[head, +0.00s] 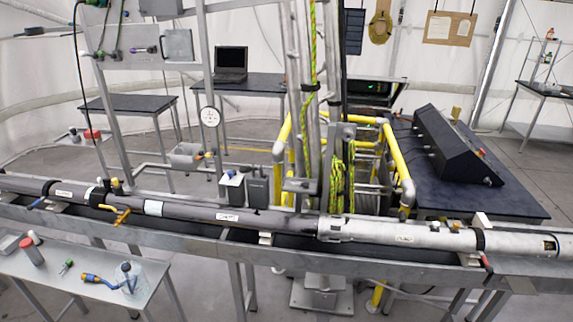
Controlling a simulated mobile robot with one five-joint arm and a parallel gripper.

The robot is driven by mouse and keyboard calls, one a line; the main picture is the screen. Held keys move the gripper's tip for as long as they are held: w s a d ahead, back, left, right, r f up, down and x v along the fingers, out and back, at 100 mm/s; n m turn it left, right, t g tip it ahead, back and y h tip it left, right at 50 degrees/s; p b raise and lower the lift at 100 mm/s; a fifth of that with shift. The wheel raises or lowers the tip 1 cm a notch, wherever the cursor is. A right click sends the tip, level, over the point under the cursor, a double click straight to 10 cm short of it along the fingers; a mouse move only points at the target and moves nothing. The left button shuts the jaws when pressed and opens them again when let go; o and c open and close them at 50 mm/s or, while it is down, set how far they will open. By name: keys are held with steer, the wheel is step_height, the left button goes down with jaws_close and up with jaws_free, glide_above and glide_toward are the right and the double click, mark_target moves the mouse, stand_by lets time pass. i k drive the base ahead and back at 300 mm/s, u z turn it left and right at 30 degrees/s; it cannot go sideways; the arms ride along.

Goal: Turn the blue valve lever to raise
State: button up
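A small blue lever (38,203) shows at the far left, on the front side of the long grey pipe (190,210). It slants down to the left from the pipe and is too small for me to tell its exact valve position. A yellow lever (122,217) sits on the same pipe farther right. A blue-purple handle (147,50) also shows on the grey panel at the upper left; I cannot tell whether it is a valve lever. My gripper is not in view.
A long metal trough (390,252) carries the pipe across the view. A low side table (60,275) at the lower left holds a blue-and-orange tool (98,280) and small containers. Yellow railings (400,170) and a black console (450,145) stand behind the pipe.

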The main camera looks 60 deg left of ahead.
mark_target(230, 174)
steer(key=z, duration=0.2)
steer(key=i, duration=2.1)
steer(key=u, duration=3.6)
steer(key=i, duration=1)
steer(key=z, duration=0.05)
